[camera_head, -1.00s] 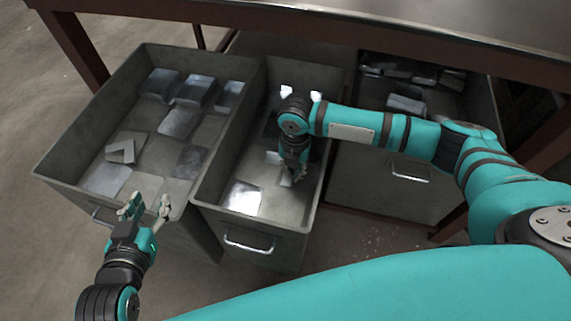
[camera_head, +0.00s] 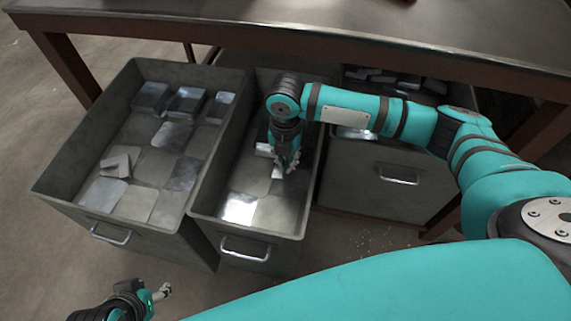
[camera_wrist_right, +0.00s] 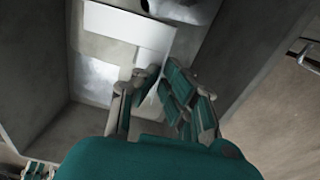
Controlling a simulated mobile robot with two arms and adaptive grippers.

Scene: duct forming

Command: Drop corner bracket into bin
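My right gripper (camera_head: 285,168) is down inside the middle metal bin (camera_head: 250,228), fingers pointing down and apart. In the right wrist view its fingers (camera_wrist_right: 158,88) also look spread, above flat pale pieces on the bin floor. A pale strip shows between the fingers, and I cannot tell if it is a bracket or a floor piece. An angled grey piece (camera_head: 117,164), like a corner bracket, lies on flat pieces in the left bin (camera_head: 62,193). My left gripper (camera_head: 150,297) is at the lower left edge, outside the bins, fingers apart and empty.
The left bin holds several flat plates and box-like metal pieces (camera_head: 186,103). A right bin (camera_head: 385,190) with metal pieces stands beyond my right forearm. A metal table (camera_head: 300,28) overhangs the bins' back. Bin walls stand close around my right gripper.

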